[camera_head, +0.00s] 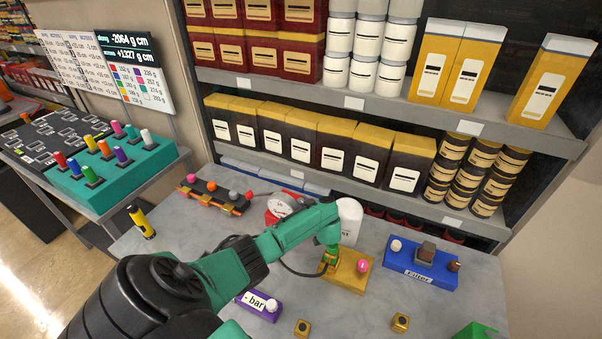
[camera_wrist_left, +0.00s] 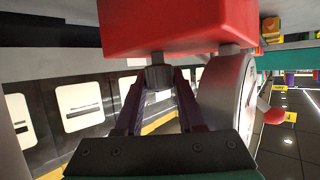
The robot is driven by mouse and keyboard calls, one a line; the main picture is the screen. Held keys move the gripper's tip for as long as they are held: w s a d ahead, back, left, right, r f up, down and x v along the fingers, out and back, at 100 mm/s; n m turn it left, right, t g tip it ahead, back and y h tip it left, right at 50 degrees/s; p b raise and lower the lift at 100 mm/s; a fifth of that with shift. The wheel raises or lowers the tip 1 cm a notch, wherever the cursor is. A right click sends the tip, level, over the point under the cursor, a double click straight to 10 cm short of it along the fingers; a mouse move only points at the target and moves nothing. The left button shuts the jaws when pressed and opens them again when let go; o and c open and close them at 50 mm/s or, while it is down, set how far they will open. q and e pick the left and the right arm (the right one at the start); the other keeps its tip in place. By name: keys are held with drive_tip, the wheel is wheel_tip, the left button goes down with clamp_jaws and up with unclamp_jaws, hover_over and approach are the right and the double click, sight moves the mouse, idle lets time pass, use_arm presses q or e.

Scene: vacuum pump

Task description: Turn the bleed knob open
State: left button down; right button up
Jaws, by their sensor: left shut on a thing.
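In the left wrist view my left gripper (camera_wrist_left: 160,82) is shut on a small dark ridged knob (camera_wrist_left: 158,76). The knob sits against a red block (camera_wrist_left: 180,22). A round gauge (camera_wrist_left: 235,95) with a grey rim stands beside the red block, seen nearly edge-on. In the head view the red pump part with its white dial (camera_head: 282,204) is at the back middle of the table, partly covered by my left arm. The knob in the jaws is hidden there. The knob's turn angle cannot be read. My right gripper is not in view.
A yellow block with a pink button (camera_head: 362,265), a blue filter block (camera_head: 420,275) and a purple block (camera_head: 259,303) stand on the grey table. A dark rack with coloured knobs (camera_head: 215,197) is left of the pump. Loaded shelves (camera_head: 350,180) close off the back.

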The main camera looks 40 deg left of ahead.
sight(300, 200)
use_arm(q)
drive_tip(key=c, duration=0.5)
unclamp_jaws()
drive_tip(key=shift+a, duration=0.1)
drive_tip(key=shift+r, duration=0.1)
drive_tip(key=shift+r, duration=0.25)
wheel_tip(300, 200, up, 19)
drive_tip(key=shift+r+b, duration=0.2)
drive_tip(key=shift+b, duration=0.85)
